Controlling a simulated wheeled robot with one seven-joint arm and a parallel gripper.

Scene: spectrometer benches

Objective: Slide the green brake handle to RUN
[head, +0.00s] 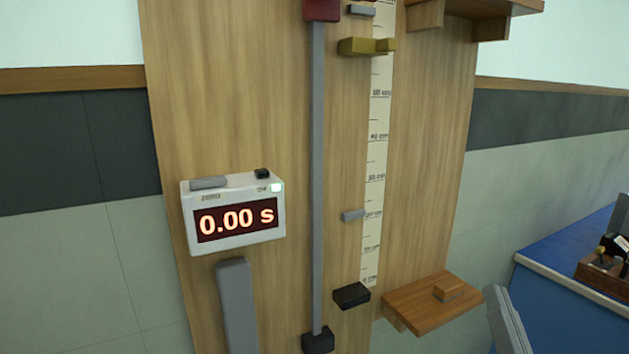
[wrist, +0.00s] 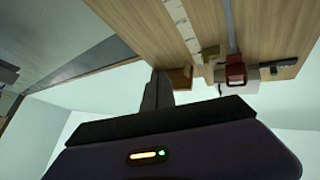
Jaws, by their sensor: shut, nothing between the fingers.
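The red block also shows in the wrist view (wrist: 235,70). A yellow bracket (head: 362,46) sits beside a printed scale (head: 377,150). My gripper (wrist: 158,78) shows in the wrist view, shut and empty, with its fingers pointing toward the board. I cannot tell whether it touches anything.
A white timer (head: 233,212) on the board reads 0.00 s. A small wooden shelf (head: 432,302) and a black block (head: 351,295) stick out low on the board. Another wooden shelf (head: 490,6) is at the top. A blue bench (head: 560,270) stands at the right.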

